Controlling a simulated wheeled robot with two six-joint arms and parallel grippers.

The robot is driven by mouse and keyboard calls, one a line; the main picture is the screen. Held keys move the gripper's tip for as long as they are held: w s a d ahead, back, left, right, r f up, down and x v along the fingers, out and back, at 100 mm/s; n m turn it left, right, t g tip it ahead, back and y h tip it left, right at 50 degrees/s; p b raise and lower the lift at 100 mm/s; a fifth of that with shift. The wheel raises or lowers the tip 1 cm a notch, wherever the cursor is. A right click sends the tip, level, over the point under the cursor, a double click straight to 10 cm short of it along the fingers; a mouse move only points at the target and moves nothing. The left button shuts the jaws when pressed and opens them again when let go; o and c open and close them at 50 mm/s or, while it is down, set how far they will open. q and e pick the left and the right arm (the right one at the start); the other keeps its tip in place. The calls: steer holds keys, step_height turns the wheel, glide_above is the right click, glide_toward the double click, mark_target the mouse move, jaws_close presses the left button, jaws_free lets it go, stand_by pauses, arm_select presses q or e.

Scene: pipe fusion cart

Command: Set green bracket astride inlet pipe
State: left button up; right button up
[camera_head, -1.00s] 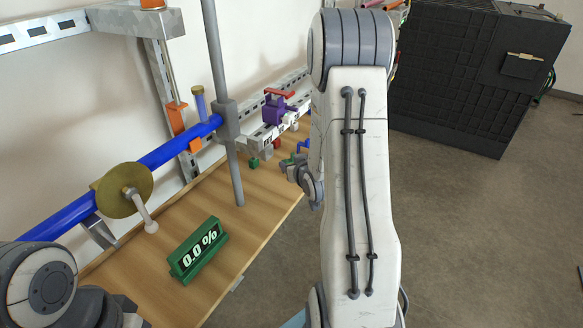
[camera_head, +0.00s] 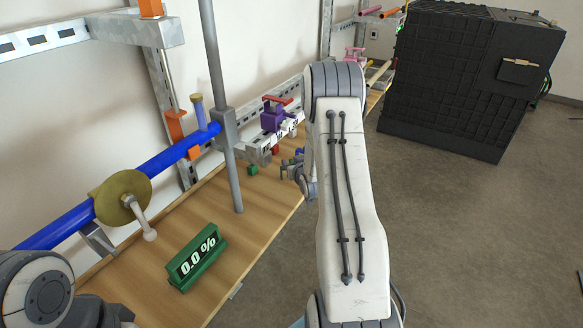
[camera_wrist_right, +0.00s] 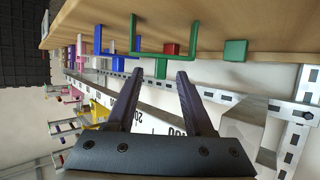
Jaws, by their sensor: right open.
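The green bracket (camera_wrist_right: 162,52), a U-shaped fork with a short stem, shows at the wooden table's edge in the right wrist view. My right gripper (camera_wrist_right: 162,77) is open and empty, with its two dark fingers pointing toward the bracket and apart from it. In the head view my right arm largely hides this gripper and the bracket cannot be made out clearly. A thick blue pipe (camera_head: 170,156) with a brass-coloured disc runs along the left of the head view; I cannot tell whether it is the inlet pipe. My left gripper is out of view.
A blue fork (camera_wrist_right: 106,46) stands beside the green bracket. A red block (camera_wrist_right: 172,49) and a green block (camera_wrist_right: 236,50) are close by. In the head view, a green 0.0 % display (camera_head: 196,257) stands on the table (camera_head: 240,235). A grey post (camera_head: 222,120) rises beyond it.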

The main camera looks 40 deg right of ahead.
steer(key=shift+w, duration=0.1)
steer(key=shift+c, duration=0.3)
jaws_close()
steer(key=shift+r, duration=0.55)
steer(key=s+d+r, duration=0.8)
steer(key=r, duration=0.2)
steer(key=shift+d+p, duration=0.15)
steer(key=shift+p, duration=0.2)
